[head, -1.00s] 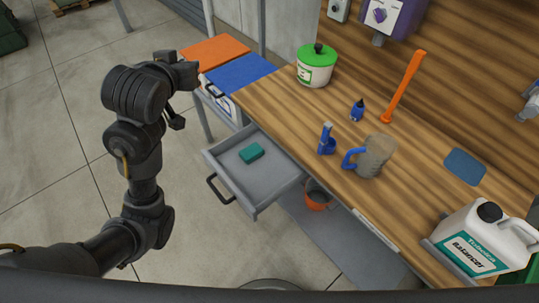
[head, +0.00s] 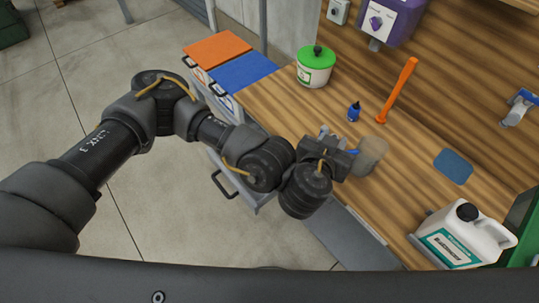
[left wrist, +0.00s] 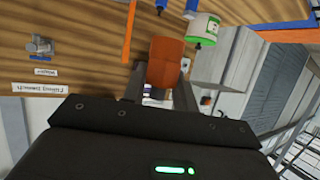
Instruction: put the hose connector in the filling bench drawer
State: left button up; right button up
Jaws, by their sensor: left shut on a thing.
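My right gripper is not in view.
A white canister (head: 466,236) is at the right. Bare wood lies between jug and blue mat (head: 453,166).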

pick_arm(q)
jog(key=s+a+f+n+y+p, duration=0.1)
jog(key=a+f+n+y, duration=0.3)
jog(key=a+f, duration=0.3)
jog(key=a+f+n+y+p, duration=0.2)
jog(key=a+f+n+y, duration=0.3)
jog(key=f, duration=0.8)
jog(key=a+y, duration=0.2)
jog(key=a, duration=0.1)
jog(key=shift+s+n, duration=0.3)
jog(key=shift+s, duration=0.05)
